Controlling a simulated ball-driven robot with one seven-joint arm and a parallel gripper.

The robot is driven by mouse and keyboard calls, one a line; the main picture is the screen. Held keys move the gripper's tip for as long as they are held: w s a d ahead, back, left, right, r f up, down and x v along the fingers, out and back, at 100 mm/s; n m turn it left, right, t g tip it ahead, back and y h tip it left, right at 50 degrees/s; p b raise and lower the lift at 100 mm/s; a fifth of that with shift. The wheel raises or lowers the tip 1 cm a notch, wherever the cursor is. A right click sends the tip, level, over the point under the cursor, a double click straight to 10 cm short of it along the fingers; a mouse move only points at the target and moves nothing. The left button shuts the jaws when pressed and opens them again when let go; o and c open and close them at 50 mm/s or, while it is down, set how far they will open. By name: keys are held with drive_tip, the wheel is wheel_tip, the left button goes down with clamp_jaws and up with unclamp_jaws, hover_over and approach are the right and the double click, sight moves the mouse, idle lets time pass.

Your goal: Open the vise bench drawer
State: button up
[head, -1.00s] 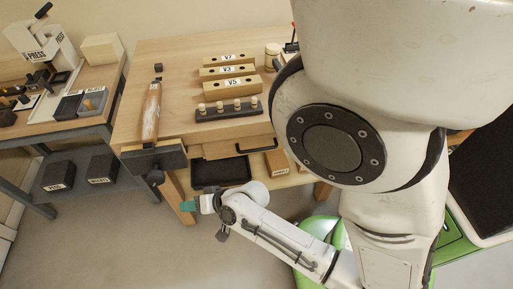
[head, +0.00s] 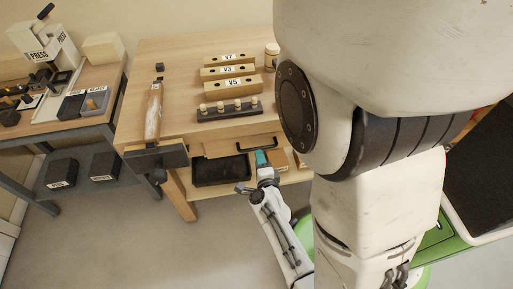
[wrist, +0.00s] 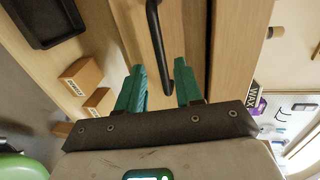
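The vise bench drawer (head: 222,148) has a light wood front below the bench top, with a black bar handle (head: 257,143) on it. My gripper (head: 262,157) is just in front of and below the handle in the head view. In the wrist view my gripper (wrist: 160,72) is open, its two teal fingers apart. The handle (wrist: 156,38) runs down the picture, and its lower end shows between the fingers, nearer the right one. I cannot tell whether a finger touches it. The drawer front also shows in the wrist view (wrist: 184,35).
The vise (head: 155,155) is at the bench's left front corner. Blocks labelled V7, V3 and V5 (head: 233,85) and a peg rack (head: 230,111) stand on top. A black tray (head: 220,172) and wooden boxes (wrist: 80,76) lie on the shelf below.

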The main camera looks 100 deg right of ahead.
sight(257, 148)
drive_tip(key=shift+x, duration=3.15)
drive_tip(key=shift+c, duration=0.5)
clamp_jaws()
